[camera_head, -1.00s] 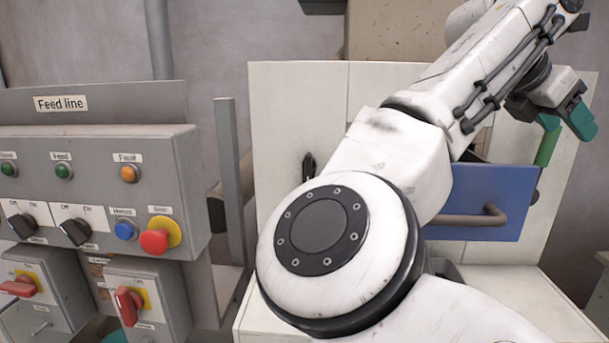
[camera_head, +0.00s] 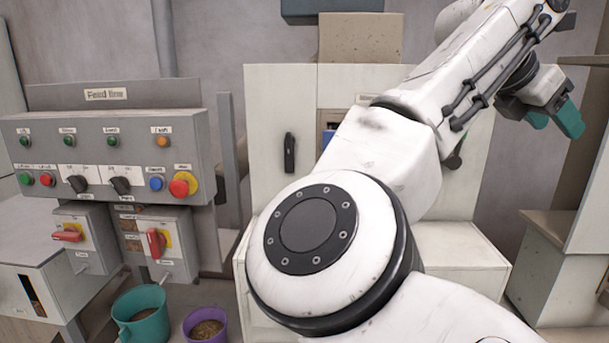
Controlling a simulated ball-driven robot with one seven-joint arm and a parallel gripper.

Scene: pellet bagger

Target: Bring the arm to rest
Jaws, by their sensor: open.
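My gripper (camera_head: 553,121) shows at the upper right, at the end of my raised, bent white arm. Its two teal fingers are apart, with nothing between them. It hangs in front of the grey wall, to the right of the white cabinet (camera_head: 266,110), and touches nothing that I can see. My arm's large links cross the middle of the view and hide much of the cabinet.
A grey control panel (camera_head: 90,150) labelled "Feed line" stands at the left, with red-handled switches (camera_head: 155,243) below. A teal bucket (camera_head: 138,303) and a purple bucket (camera_head: 206,313) hold pellets on the floor. A pale cabinet (camera_head: 560,262) stands at the right.

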